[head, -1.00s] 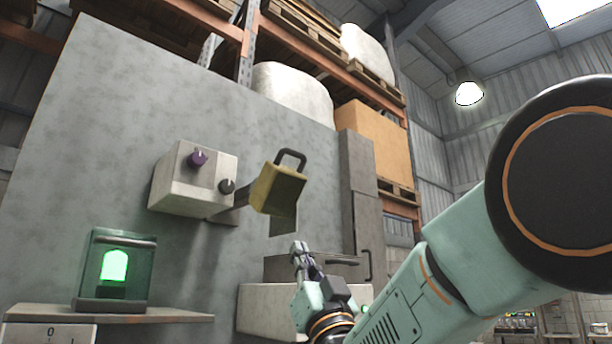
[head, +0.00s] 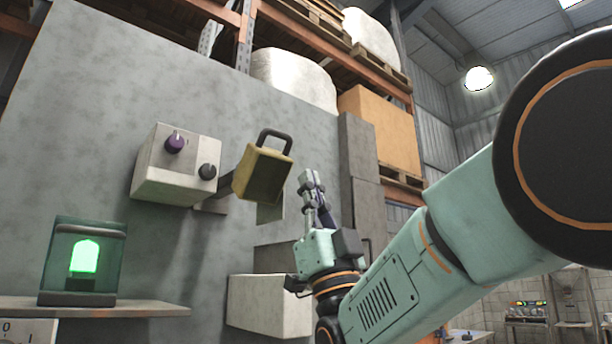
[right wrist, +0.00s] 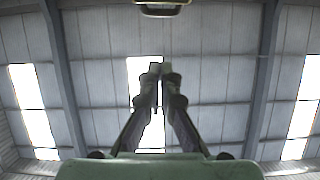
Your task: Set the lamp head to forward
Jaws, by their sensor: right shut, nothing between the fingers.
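The lamp head (head: 264,174) is a yellow box with a dark handle (head: 276,139) on top. It sits on a short dark arm that comes out from beside a pale control box on the wall panel, and it is tilted, facing to the right and down. A bit of it shows at the top edge of the right wrist view (right wrist: 162,9). My right gripper (head: 307,178) points up, shut and empty, just right of the lamp head and apart from it in the picture. Its closed fingers show in the right wrist view (right wrist: 161,72). My left gripper is not in view.
The pale control box (head: 178,165) carries a purple knob (head: 174,143) and a dark knob (head: 207,171). A green-lit lantern (head: 84,262) stands on a shelf (head: 150,308) at lower left. A pale box (head: 270,304) and grey cabinets (head: 360,165) lie behind my right arm.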

